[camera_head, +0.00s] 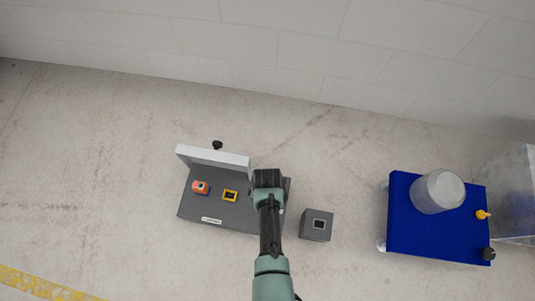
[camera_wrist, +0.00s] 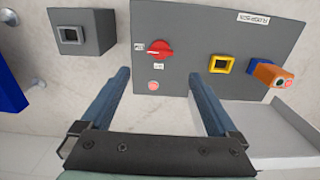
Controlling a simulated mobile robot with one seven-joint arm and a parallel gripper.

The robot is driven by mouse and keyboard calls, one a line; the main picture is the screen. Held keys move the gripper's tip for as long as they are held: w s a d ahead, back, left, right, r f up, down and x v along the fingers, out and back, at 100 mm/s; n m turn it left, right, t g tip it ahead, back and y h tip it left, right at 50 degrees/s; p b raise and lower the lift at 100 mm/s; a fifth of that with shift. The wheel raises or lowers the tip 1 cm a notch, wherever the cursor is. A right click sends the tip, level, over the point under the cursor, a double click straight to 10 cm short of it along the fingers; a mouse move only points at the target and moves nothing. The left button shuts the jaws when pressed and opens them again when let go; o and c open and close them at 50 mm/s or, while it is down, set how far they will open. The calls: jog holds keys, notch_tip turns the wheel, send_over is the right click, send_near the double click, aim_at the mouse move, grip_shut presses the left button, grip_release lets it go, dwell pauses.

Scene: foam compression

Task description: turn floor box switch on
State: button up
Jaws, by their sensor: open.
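The grey floor box (camera_head: 203,206) lies left of centre in the head view, and its panel fills the upper right of the wrist view (camera_wrist: 195,25). A red rotary switch (camera_wrist: 159,48) with its handle roughly level shows on the panel in the wrist view; a small white label sits by it. A pinkish-red round button or lamp (camera_wrist: 153,86) is below it; I cannot tell if it is lit. My gripper (camera_wrist: 160,73) is open and empty, its fingers either side of the switch's line, seemingly apart from it. In the head view my gripper (camera_head: 268,178) hides the switch.
The panel also has a yellow-framed socket (camera_wrist: 221,64) and an orange plug-like part (camera_wrist: 270,73). A white upright plate (camera_head: 213,157) edges the box. A small grey box (camera_head: 317,224) stands right of it. A blue table (camera_head: 420,235) with a cylinder (camera_head: 438,191) is further right.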

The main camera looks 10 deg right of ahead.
jog(key=shift+r+p, duration=0.4)
jog(key=shift+r, duration=0.75)
